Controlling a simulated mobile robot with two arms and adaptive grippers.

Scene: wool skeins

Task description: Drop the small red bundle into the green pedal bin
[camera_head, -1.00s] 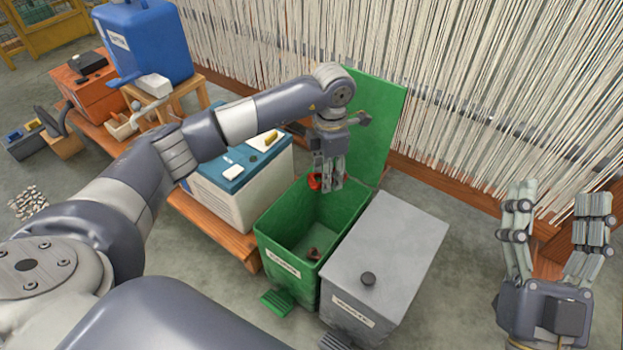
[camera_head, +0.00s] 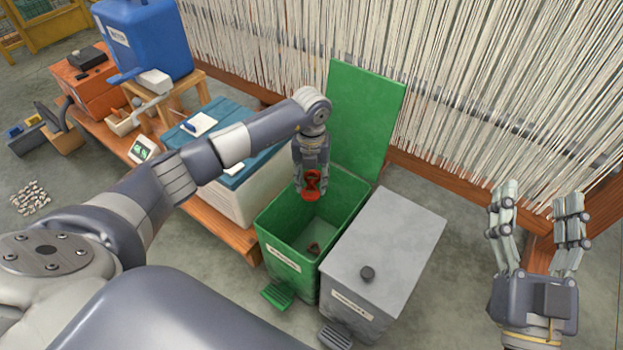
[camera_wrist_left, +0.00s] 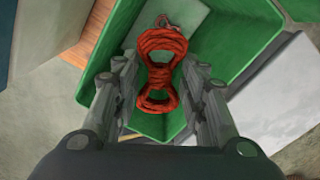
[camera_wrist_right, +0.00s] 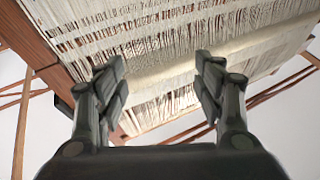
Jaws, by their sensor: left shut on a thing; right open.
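The small red bundle (camera_head: 312,193) is a figure-eight skein of red yarn. My left gripper (camera_head: 311,178) is shut on it and holds it over the open mouth of the green pedal bin (camera_head: 283,264). In the left wrist view the red bundle (camera_wrist_left: 160,65) sits between the fingers, with the green bin's walls (camera_wrist_left: 236,42) below and around it. The bin's lid (camera_head: 365,115) stands up at the back.
A grey pedal bin (camera_head: 384,250) with its lid shut stands right beside the green bin. A blue container (camera_head: 150,42) stands further back. Hanging pale threads (camera_head: 440,80) line the back.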

